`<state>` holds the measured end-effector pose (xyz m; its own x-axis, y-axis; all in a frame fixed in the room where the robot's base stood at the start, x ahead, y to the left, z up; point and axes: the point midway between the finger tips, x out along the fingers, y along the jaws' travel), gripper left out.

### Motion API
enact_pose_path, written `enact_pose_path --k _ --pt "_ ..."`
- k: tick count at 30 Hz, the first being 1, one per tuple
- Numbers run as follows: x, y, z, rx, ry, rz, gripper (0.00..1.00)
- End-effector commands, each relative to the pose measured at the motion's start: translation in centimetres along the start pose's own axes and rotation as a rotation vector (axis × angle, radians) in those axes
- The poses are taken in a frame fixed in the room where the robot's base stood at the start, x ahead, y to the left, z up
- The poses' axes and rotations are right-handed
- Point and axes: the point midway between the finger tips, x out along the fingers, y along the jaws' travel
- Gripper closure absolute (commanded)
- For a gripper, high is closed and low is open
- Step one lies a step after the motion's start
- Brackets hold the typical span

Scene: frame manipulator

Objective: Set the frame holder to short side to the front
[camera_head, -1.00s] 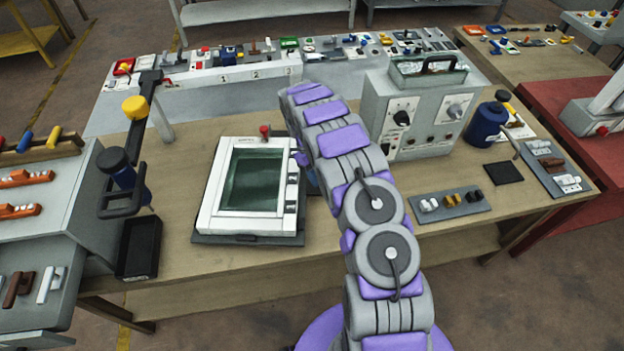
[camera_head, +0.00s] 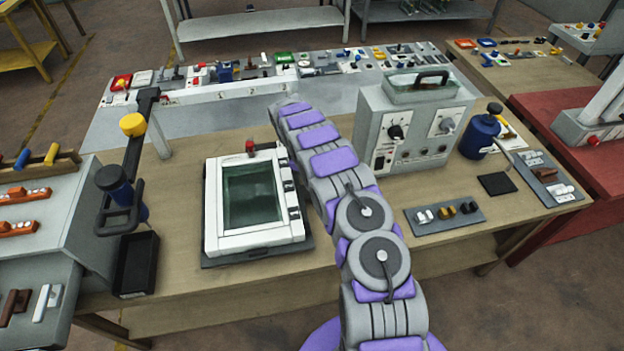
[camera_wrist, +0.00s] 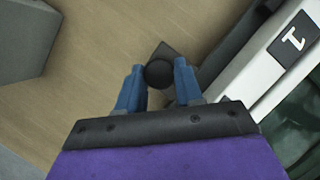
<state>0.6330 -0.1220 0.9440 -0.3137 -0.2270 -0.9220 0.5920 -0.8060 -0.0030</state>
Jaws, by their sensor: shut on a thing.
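The frame holder (camera_head: 218,240) is a white rectangular frame around a dark green pane, lying flat on a dark base plate on the bench. Its right rim carries dark latches, and it also shows at the right of the wrist view (camera_wrist: 262,75). In the wrist view, my gripper (camera_wrist: 158,78) has its blue fingers on both sides of a round black knob (camera_wrist: 159,73), shut on it beside the holder. In the head view my arm hides the gripper and this knob.
A red-topped knob (camera_head: 250,147) stands at the holder's back edge. A grey control box (camera_head: 413,135) stands right of my arm. A black tray (camera_head: 137,265) and a lamp-like arm with a yellow knob (camera_head: 132,124) stand at left. Bare bench surrounds the holder's front.

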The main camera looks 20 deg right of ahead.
Motion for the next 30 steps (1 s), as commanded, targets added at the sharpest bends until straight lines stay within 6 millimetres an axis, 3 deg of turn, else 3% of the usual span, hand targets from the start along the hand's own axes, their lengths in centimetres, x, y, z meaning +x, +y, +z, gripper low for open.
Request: enact_pose_path --k 7,8,15,24,30 --pt "-0.2 0.3 -0.2 0.000 0.008 0.010 1.00" --pt "-0.2 0.3 -0.2 0.000 0.008 0.010 0.63" --pt "-0.2 0.2 -0.1 0.001 0.007 0.008 0.40" --pt "-0.3 0.1 0.0 0.001 0.006 0.006 0.40" --pt "-1.7 -0.3 0.3 0.002 0.007 0.007 0.40"
